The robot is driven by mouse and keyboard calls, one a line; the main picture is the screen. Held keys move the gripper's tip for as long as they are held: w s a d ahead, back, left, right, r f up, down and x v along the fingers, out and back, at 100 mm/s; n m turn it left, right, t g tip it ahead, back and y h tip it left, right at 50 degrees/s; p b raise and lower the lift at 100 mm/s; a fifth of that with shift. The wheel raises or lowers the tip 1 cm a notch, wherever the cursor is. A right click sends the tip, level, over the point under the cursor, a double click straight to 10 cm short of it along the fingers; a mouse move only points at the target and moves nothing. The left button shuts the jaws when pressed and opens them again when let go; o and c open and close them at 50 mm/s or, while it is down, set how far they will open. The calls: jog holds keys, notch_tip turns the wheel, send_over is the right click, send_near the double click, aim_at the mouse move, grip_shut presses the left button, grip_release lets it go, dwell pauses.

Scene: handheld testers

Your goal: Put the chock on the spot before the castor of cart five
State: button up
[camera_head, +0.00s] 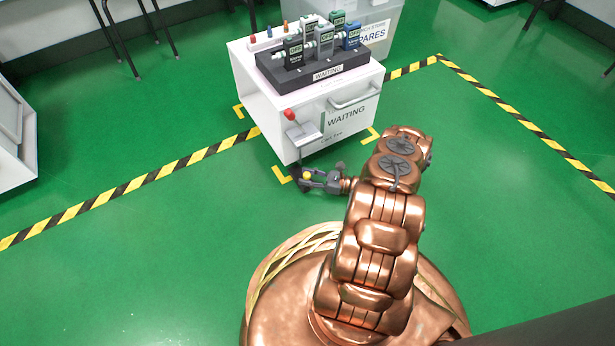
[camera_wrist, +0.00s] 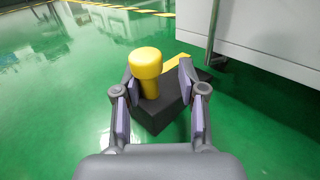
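The chock (camera_wrist: 163,112) is a dark wedge with a yellow knob (camera_wrist: 147,63) on a yellow stem. It sits low by the near bottom corner of the white cart (camera_head: 284,135), where its yellow knob shows in the head view (camera_head: 307,176). My gripper (camera_wrist: 160,84) reaches over the chock, its fingers spread to either side. The knob is nearer the left finger, with a gap to the right one. The chock lies askew between the fingers; whether either touches it is unclear. A yellow corner mark (camera_wrist: 177,61) lies behind it.
The cart, labelled WAITING, carries a dark rack (camera_head: 283,75) of handheld testers. A grey SPARES bin (camera_head: 386,22) stands behind it. Black-and-yellow tape (camera_head: 130,186) crosses the green floor. Open floor lies left and right of the cart.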

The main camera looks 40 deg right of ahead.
jog(key=shift+r, duration=0.1)
jog(key=shift+s+d+r, duration=0.1)
jog(key=shift+s+d, duration=0.1)
jog(key=v, duration=1.1)
jog(key=shift+s+d+p, duration=0.15)
jog(key=shift+s+p, duration=0.05)
jog(key=shift+p, duration=0.2)
